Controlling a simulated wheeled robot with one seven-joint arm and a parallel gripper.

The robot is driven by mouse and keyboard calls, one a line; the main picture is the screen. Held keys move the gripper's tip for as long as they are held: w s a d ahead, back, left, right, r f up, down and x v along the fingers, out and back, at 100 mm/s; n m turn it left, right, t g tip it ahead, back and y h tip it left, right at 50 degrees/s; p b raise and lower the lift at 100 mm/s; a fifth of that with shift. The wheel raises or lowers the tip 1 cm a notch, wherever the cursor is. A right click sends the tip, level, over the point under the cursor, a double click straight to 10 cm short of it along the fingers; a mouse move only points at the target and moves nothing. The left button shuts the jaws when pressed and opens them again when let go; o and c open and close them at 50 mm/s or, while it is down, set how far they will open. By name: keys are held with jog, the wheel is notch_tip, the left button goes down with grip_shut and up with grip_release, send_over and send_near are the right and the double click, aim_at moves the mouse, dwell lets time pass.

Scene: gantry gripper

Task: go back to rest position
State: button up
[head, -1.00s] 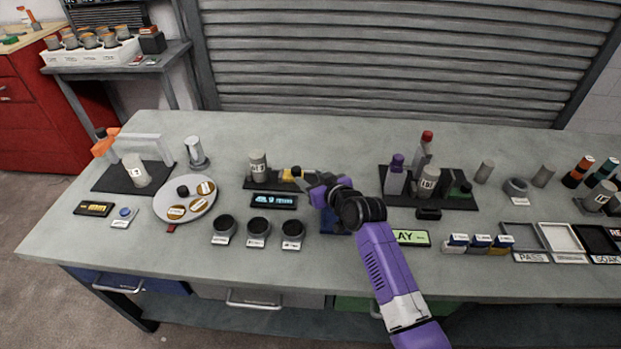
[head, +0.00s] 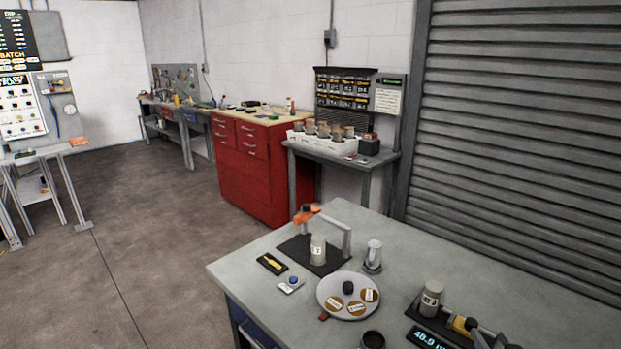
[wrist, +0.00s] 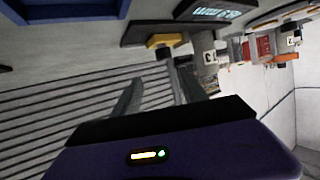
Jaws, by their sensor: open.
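My gripper (wrist: 155,74) shows in the wrist view as two grey fingers standing apart with nothing between them. The wrist view is strongly tilted, with the bench things along its top. A yellow-and-black part shows near the fingertips in the wrist view (wrist: 164,41); I cannot tell the exact gap. A lit display (wrist: 215,13) is close by, and the same display (head: 428,340) is at the bottom edge of the head view. Most of my arm is outside the head view.
On the bench (head: 255,262) stand a white turntable (head: 325,305), a grey labelled cylinder (head: 318,248) under an orange-topped frame, and another labelled cylinder (head: 431,298). A red cabinet (head: 245,165) and a side table with cups (head: 330,132) stand behind. The floor (head: 130,240) at left is clear.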

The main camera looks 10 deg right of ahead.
notch_tip(320, 180, up, 5)
jog(key=s+t+h, duration=0.1)
jog(key=h, duration=0.1)
jog(key=s+a+r+n+y, duration=0.1)
jog(key=s+a+y, duration=0.1)
jog(key=s+a, duration=0.7)
jog(key=s+a+r+n+y, duration=0.1)
jog(key=s+a+r+y, duration=0.1)
jog(key=s+a, duration=0.8)
jog(key=s+a+r+n+y, duration=0.1)
jog(key=s+a, duration=0.8)
jog(key=s, duration=1)
jog(key=shift+s+a+r+n+t+y, duration=0.15)
jog(key=shift+s+a+n+t+y, duration=0.2)
jog(key=shift+n+y, duration=0.4)
